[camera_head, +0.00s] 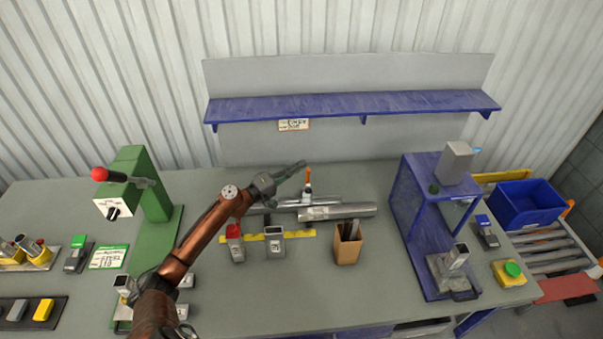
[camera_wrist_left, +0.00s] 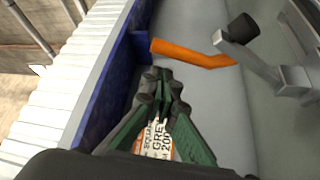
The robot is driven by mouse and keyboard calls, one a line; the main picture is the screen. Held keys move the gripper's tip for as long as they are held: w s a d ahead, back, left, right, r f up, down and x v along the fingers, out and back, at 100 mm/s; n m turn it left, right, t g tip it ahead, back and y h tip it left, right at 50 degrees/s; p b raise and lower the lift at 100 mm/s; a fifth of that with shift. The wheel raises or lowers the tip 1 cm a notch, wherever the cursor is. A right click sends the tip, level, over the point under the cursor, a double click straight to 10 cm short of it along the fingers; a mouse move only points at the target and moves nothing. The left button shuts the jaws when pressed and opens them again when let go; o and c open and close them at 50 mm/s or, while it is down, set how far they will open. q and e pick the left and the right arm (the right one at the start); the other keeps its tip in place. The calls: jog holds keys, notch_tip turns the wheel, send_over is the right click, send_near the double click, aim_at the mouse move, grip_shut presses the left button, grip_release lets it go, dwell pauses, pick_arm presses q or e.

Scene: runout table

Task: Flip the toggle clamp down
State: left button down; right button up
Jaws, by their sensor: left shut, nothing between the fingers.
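The toggle clamp (camera_head: 308,188) stands at the back of the grey table, beside the silver cylinders. Its orange handle (camera_head: 308,174) points upward. In the left wrist view the orange handle (camera_wrist_left: 190,52) shows bent, near a grey clamp arm with a black tip (camera_wrist_left: 243,28). My left gripper (camera_head: 302,165) is shut and empty, just up and left of the handle in the head view. Its closed fingertips (camera_wrist_left: 163,78) show just below the handle's left end in the wrist view; I cannot tell whether they touch it. My right gripper is in neither view.
A blue shelf (camera_head: 350,105) with a label (camera_head: 293,124) is on the wall behind. A green press (camera_head: 150,190) stands left, a blue frame (camera_head: 405,200) right. A brown box (camera_head: 347,245) and small grey blocks are in front.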

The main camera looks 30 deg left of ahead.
pick_arm(q)
jog(key=a+b+v, duration=0.1)
jog(key=b+v, duration=0.1)
jog(key=v, duration=0.7)
jog(key=shift+a+f, duration=0.15)
jog(key=shift+a, duration=0.1)
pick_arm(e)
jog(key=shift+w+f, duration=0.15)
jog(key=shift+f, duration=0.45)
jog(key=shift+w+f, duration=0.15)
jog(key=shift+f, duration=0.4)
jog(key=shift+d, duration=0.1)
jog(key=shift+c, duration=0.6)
